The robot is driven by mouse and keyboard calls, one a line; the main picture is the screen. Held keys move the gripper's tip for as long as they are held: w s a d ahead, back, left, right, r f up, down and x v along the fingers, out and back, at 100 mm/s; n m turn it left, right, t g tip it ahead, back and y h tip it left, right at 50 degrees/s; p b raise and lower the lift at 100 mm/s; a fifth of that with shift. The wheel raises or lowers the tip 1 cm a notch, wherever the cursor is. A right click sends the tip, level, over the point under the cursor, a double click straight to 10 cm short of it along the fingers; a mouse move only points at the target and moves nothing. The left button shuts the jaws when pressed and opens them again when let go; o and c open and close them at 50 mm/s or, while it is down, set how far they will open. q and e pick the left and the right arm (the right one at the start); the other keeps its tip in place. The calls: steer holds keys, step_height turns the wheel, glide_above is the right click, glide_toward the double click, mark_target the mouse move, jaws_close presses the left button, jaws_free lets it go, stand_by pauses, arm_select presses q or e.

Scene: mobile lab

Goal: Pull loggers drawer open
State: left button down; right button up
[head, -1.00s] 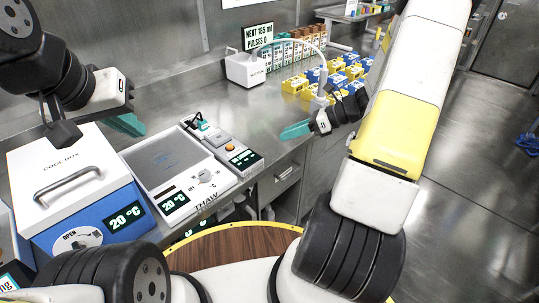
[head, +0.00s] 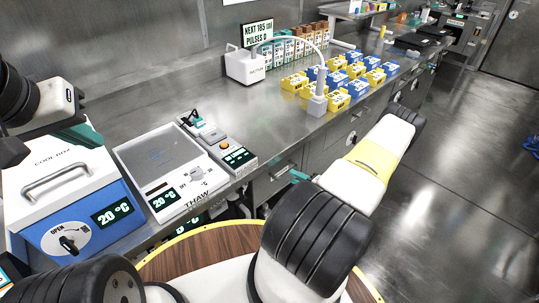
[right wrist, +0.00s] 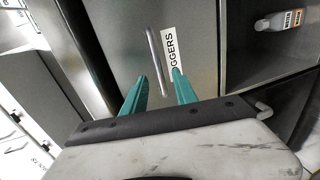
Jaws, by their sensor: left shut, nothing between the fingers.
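The loggers drawer (right wrist: 196,60) shows in the right wrist view as a grey metal front with a white "LOGGERS" label and a bar handle (right wrist: 154,50). In the head view the drawer front (head: 266,187) is under the counter and looks flush with the cabinet. My right gripper (right wrist: 159,75) is open, its teal fingers pointing at the drawer front on either side of the handle's line. Contact cannot be told. In the head view only a bit of this gripper (head: 299,175) shows beside the handle. My left gripper (head: 80,135) is shut and empty above the cool box.
The blue and white cool box (head: 75,200) and the thaw plate unit (head: 163,168) stand on the counter. Several yellow and blue boxes (head: 338,100) and a white dispenser (head: 244,67) are further back. The floor (head: 450,190) at right is clear.

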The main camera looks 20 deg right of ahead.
mark_target(286, 174)
steer(key=x, duration=0.5)
steer(key=shift+w+a, duration=0.15)
steer(key=shift+w, duration=0.15)
jaws_close()
stand_by(1.1)
